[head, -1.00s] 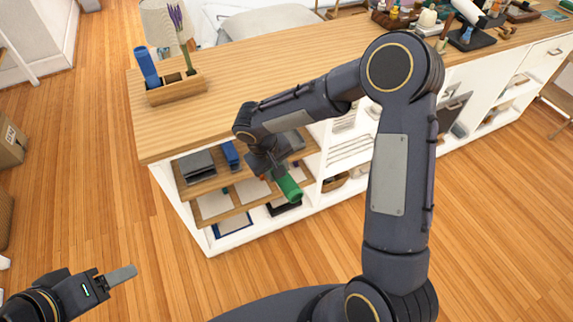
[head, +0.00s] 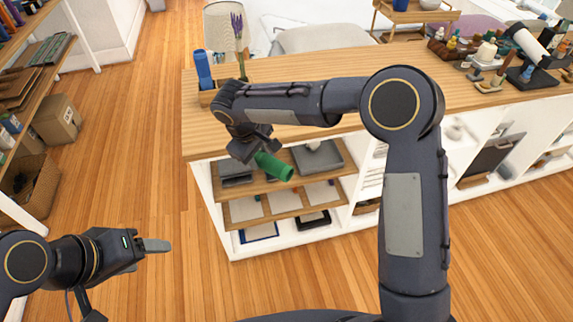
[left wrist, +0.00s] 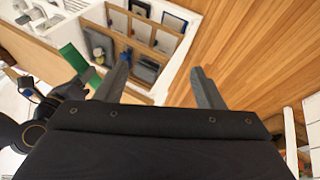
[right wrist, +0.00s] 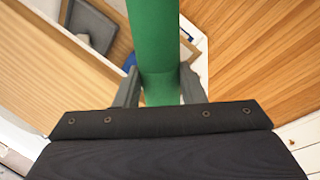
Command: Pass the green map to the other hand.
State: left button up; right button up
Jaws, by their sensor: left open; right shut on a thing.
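The green map (head: 274,167) is a rolled green tube. My right gripper (head: 257,152) is shut on it near one end and holds it in the air before the shelf unit. In the right wrist view the map (right wrist: 155,45) stands between the two fingers (right wrist: 158,90) and reaches away past them. My left gripper (head: 155,246) is at the lower left of the head view, empty and well apart from the map. In the left wrist view its fingers (left wrist: 162,88) are spread, and the map (left wrist: 73,60) shows to their left.
A long wooden counter (head: 350,120) with white shelves below stands beyond my right arm. A blue cylinder (head: 203,68) stands in a wooden holder on it. A cardboard box (head: 57,120) sits at the far left. The floor between my grippers is clear.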

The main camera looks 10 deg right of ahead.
pick_arm(q)
jog(key=w+d+n+g+y, duration=0.2)
jog(key=w+d, duration=0.3)
jog(key=w, duration=0.1)
jog(key=n+t+y, duration=0.5)
jog(key=y, duration=0.1)
send_near(281, 168)
jog(key=a+f, duration=0.1)
jog(key=w+a+f, duration=0.1)
jog(key=f, duration=0.1)
jog(key=shift+w+f, duration=0.25)
jog(key=shift+f, duration=0.05)
jog(key=shift+w+d+t, duration=0.2)
jog(key=shift+w+t, duration=0.1)
jog(key=shift+t, duration=0.1)
jog(key=shift+w+f, duration=0.1)
jog(key=shift+w, duration=0.2)
jog(key=shift+w+f, duration=0.25)
jog(key=x, duration=0.6)
jog(key=shift+w+a+f, duration=0.15)
jog(key=shift+a, duration=0.1)
